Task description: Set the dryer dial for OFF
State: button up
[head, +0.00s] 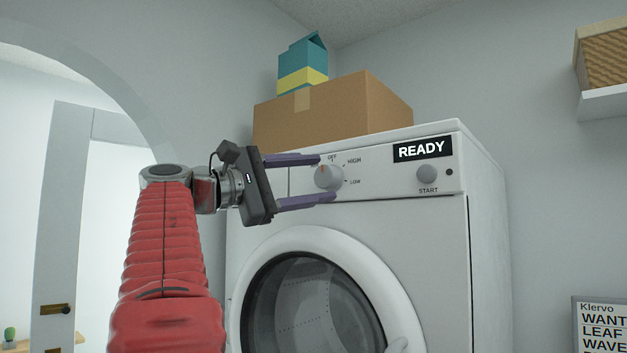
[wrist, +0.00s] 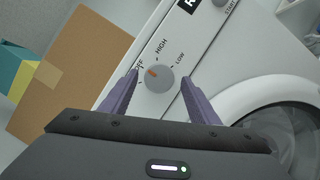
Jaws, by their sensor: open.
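The dryer dial (head: 329,178) is a round grey knob with an orange mark, at the left of the dryer's white control panel. Labels OFF, HIGH and LOW are printed around it; another label at its left is partly hidden by a finger. In the head view the mark sits up and left on the knob, close to OFF; I cannot tell whether it lines up exactly. My gripper (head: 327,178) is open, its purple fingers reaching above and below the dial. In the wrist view the dial (wrist: 160,79) sits between the fingertips, with no clear contact.
The panel also holds a display (head: 422,149) reading READY and a START knob (head: 426,174). The round door (head: 400,285) is below. A cardboard box (head: 350,112) with a teal and yellow carton (head: 303,62) stands on top. A shelf (head: 604,103) is at right.

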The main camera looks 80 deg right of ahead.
jog(key=v, duration=1.3)
jog(key=shift+w, duration=0.1)
dwell(0.5)
